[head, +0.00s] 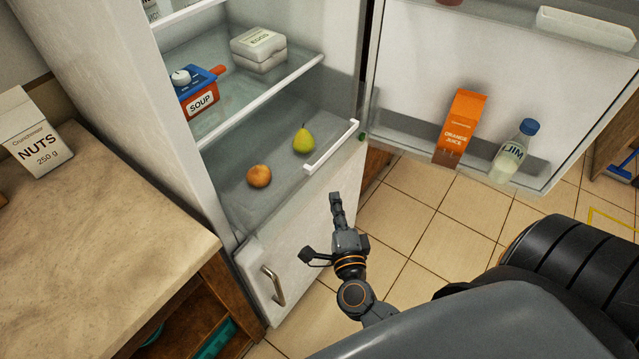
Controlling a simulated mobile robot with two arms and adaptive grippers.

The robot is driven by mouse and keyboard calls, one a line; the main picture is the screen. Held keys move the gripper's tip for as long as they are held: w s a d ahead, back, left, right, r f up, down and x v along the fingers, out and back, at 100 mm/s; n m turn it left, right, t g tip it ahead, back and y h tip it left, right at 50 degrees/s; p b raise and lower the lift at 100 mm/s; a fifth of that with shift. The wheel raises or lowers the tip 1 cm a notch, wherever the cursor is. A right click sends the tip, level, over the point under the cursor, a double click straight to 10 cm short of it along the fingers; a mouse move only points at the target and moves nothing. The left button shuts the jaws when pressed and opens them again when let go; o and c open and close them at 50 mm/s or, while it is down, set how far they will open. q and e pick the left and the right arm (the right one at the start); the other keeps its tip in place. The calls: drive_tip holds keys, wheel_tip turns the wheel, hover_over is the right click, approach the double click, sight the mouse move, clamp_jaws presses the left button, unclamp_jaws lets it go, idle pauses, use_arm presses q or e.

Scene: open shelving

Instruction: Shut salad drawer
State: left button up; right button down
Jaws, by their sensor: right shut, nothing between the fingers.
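The fridge stands open. Its salad drawer (331,146) is below the glass shelf, with a white handle bar along its front edge. A green pear (303,140) and an orange-brown round fruit (259,176) lie in the drawer area. I cannot tell exactly how far the drawer sticks out. My right gripper (337,212) is shut and empty, in front of the white lower fridge front, below and apart from the drawer's handle bar. My left gripper is not in view.
The open fridge door (420,60) holds an orange juice carton (463,122) and a milk bottle (514,152). A counter (100,240) with a nuts box (35,140) stands left. Tiled floor is free between.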

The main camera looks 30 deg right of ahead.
sight(316, 174)
drive_tip(key=w, duration=0.5)
drive_tip(key=shift+w+a+p, duration=0.1)
drive_tip(key=shift+w+p, duration=0.05)
drive_tip(key=shift+p, duration=0.15)
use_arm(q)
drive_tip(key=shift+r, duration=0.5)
use_arm(e)
drive_tip(key=shift+w+a, duration=0.2)
drive_tip(key=shift+w, duration=0.2)
